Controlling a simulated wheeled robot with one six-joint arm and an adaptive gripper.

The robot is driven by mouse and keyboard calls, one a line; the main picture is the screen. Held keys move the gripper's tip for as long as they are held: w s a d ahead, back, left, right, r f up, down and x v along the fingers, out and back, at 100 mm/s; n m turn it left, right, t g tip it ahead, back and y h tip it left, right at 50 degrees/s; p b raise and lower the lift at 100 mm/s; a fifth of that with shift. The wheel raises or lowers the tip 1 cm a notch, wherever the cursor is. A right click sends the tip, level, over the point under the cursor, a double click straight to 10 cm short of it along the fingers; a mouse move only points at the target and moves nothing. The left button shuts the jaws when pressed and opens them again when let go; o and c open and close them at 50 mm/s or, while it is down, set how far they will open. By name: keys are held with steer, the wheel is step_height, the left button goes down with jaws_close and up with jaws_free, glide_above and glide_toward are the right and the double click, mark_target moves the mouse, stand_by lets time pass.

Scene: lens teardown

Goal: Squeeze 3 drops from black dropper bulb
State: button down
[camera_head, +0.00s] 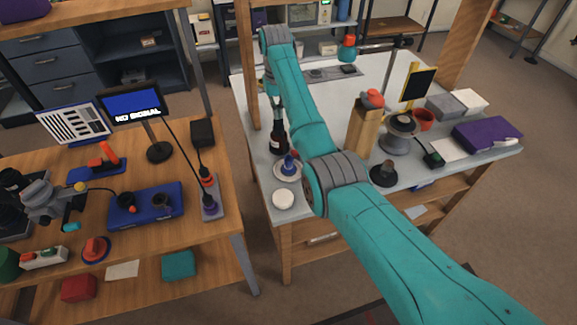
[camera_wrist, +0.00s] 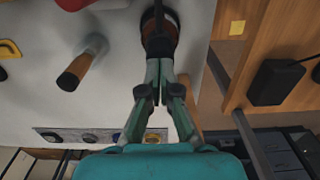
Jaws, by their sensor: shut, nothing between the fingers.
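A dark bottle (camera_head: 278,143) stands upright on the light table, beside the white dish. I take it for the dropper bottle. In the wrist view its dark brown round body (camera_wrist: 161,42) shows just past my fingertips, with black at its far end. Whether the tips touch the bottle cannot be told.
A white dish (camera_head: 287,173) with a blue cone-shaped piece and a white disc (camera_head: 283,199) lie just in front of the bottle. A wooden block (camera_head: 361,133) with a red top stands to the right. A wooden post (camera_head: 246,70) rises close on the left.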

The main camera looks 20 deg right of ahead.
steer(key=shift+f, duration=1)
steer(key=shift+r, duration=1.55)
steer(key=shift+f, duration=0.15)
steer(key=shift+f, duration=1.4)
steer(key=shift+r, duration=1.55)
